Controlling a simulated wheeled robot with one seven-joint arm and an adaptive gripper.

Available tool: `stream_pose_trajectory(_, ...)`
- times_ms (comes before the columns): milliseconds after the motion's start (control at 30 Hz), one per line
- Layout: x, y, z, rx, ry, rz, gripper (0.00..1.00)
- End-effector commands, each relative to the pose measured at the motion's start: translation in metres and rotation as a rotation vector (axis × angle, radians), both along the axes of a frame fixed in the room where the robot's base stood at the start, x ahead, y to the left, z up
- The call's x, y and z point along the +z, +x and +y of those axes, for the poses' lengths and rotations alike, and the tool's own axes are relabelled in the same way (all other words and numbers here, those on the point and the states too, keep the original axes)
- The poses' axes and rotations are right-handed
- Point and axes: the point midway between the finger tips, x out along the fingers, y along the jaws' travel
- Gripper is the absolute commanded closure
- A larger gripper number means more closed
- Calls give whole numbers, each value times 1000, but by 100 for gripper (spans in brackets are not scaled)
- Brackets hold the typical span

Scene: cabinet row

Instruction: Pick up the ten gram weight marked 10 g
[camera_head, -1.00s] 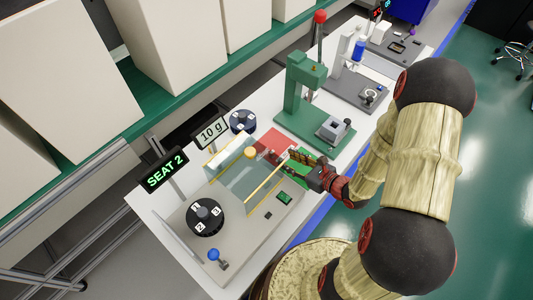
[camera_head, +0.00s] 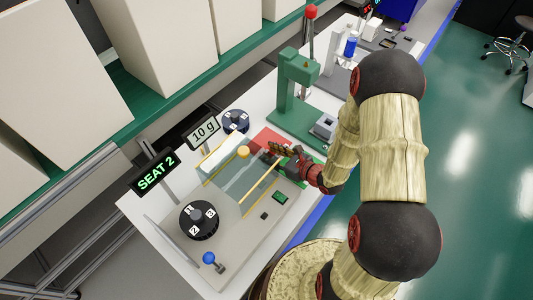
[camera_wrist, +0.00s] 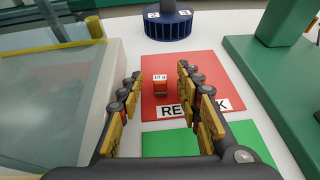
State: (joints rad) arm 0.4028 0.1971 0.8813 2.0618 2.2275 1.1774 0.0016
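In the head view my gripper (camera_head: 280,150) is over the mat's near part and the weight is not clearly visible.
A glass-sided case (camera_head: 238,170) with yellow edges stands close left of my gripper. A green press (camera_head: 295,85) stands to the right. A green mat (camera_wrist: 170,142) lies on the near side.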

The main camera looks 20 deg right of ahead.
Motion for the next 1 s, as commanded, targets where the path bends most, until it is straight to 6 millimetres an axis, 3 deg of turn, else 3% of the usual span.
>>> stream_pose_trajectory(600, 0, 0, 0, 0, 0, 0, 100)
stream_pose_trajectory(1000, 7, 0, 0, 0, -1, 0, 100)
